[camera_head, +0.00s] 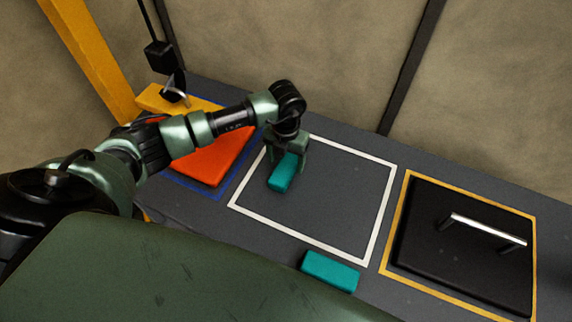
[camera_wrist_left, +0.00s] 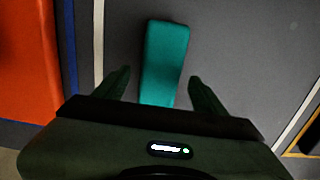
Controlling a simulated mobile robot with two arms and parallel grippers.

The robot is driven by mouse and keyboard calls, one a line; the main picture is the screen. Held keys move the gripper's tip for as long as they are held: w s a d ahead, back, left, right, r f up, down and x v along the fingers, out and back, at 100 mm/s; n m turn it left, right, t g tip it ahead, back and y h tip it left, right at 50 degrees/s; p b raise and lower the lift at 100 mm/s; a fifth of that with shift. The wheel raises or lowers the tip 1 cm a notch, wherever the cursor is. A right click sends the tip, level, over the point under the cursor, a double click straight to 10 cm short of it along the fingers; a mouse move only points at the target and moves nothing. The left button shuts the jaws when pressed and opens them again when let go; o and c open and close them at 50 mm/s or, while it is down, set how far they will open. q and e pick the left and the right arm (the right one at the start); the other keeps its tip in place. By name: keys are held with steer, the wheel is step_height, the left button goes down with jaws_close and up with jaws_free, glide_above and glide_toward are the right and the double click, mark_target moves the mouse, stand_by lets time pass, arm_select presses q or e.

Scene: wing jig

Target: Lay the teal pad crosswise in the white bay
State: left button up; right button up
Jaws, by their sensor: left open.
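One teal pad (camera_head: 283,172) is inside the white bay (camera_head: 375,222), near its left side, with its long side running roughly along that side. My left gripper (camera_head: 287,155) is over this pad and open. In the left wrist view the same pad (camera_wrist_left: 166,50) lies between and ahead of the two spread fingers (camera_wrist_left: 161,88), with gaps on both sides. Its near end is hidden by the gripper body. A second teal pad (camera_head: 330,271) lies outside the bay, just off its front edge. My right gripper is not in view.
A red-orange block (camera_head: 215,165) lies in a blue outline on the left, with a yellow block (camera_head: 160,99) behind it. A black panel with a silver handle (camera_head: 487,229) fills the yellow outline on the right. The middle and right of the white bay are clear.

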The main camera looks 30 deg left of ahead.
mark_target(286, 166)
arm_select(q)
step_height(286, 166, up, 9)
steer(key=b, duration=0.1)
steer(key=shift+r, duration=0.2)
